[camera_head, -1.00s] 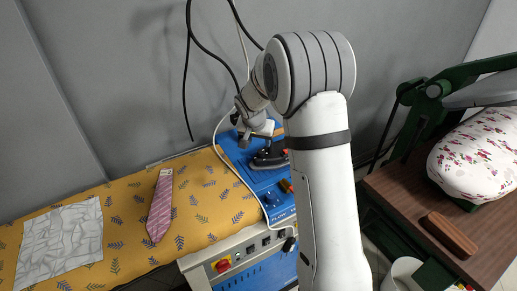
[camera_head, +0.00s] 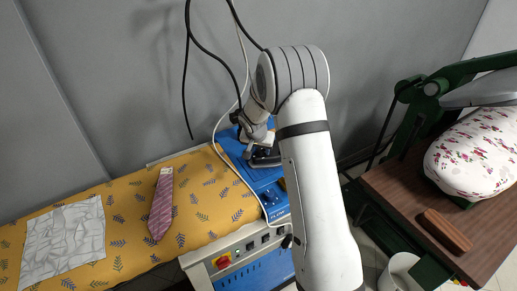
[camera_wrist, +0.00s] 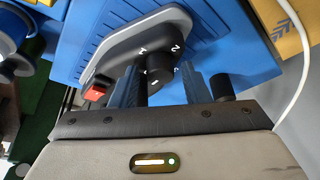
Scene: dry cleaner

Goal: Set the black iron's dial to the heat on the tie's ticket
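The black iron (camera_wrist: 125,45) stands on the blue panel; it shows partly in the head view (camera_head: 266,161), behind my wrist. Its round black dial (camera_wrist: 159,82) has pale marks around it, too small to read surely. My gripper (camera_wrist: 164,88) has one finger on each side of the dial, with a visible gap at the right finger; contact on the left is unclear. In the head view my gripper (camera_head: 256,152) is down at the iron. The pink tie (camera_head: 161,205) lies on the yellow cloth, with a small white ticket (camera_head: 167,171) at its top, unreadable here.
A crumpled white cloth (camera_head: 62,240) lies left of the tie. A red button (camera_wrist: 96,93) is beside the dial. A white cord (camera_head: 238,172) runs past the iron. A brown table (camera_head: 400,190) with a brown block (camera_head: 446,231) and a floral pad stands right.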

